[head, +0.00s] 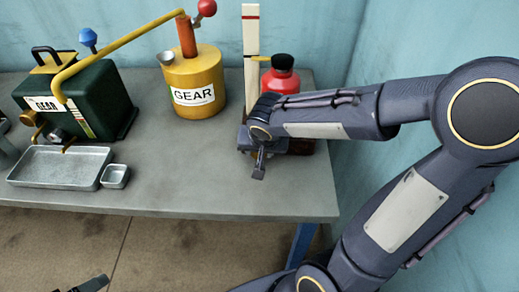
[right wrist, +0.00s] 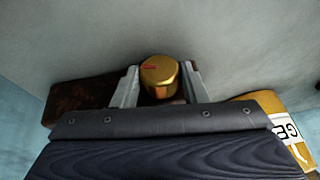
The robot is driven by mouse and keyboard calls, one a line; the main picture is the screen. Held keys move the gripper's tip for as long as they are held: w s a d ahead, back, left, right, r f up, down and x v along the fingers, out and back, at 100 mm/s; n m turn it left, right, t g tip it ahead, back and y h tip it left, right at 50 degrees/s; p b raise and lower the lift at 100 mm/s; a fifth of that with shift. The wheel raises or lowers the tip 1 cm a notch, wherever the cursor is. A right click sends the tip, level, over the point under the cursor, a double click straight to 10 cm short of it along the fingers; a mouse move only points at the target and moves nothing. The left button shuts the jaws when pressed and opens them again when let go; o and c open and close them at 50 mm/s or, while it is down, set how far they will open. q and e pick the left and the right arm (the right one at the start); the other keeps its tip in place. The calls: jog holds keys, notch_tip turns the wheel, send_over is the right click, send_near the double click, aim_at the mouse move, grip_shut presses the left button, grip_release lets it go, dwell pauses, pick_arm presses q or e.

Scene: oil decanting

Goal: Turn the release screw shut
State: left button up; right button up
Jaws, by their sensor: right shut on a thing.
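The release screw (right wrist: 160,72) shows in the right wrist view as a round gold knob with a short red mark on its end face. The two pale fingers of my right gripper (right wrist: 160,88) stand on either side of it, shut on it. In the head view my right gripper (head: 259,165) is low over the right end of the bench, in front of a red bottle-like body (head: 280,78) with a black cap; the screw is hidden there. A dark part of my left gripper (head: 88,284) shows at the bottom left edge, too little to tell its jaws.
A white post (head: 251,45) with red marks stands behind my right gripper. A yellow GEAR can (head: 195,75) with a spout stands at the back middle, a dark green GEAR container (head: 95,100) at left. A metal tray (head: 60,166) and small dish (head: 115,176) sit in front. The bench's front middle (head: 190,185) is clear.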

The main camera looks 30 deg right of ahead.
jog(key=shift+w+a+f+n+g+h+b, duration=0.15)
jog(key=shift+g+h+b, duration=0.1)
jog(key=shift+h+b, duration=0.3)
jog(key=shift+a+n+g+h+b, duration=0.15)
jog(key=shift+g+h+b, duration=0.1)
jog(key=shift+h+b, duration=0.3)
jog(key=shift+g+h+b, duration=0.5)
jog(key=shift+g+h, duration=0.1)
jog(key=shift+h, duration=0.1)
jog(key=shift+w+a+n+g+h, duration=0.15)
jog(key=shift+n+g+h, duration=0.25)
jog(key=shift+h, duration=0.6)
jog(key=o, duration=1)
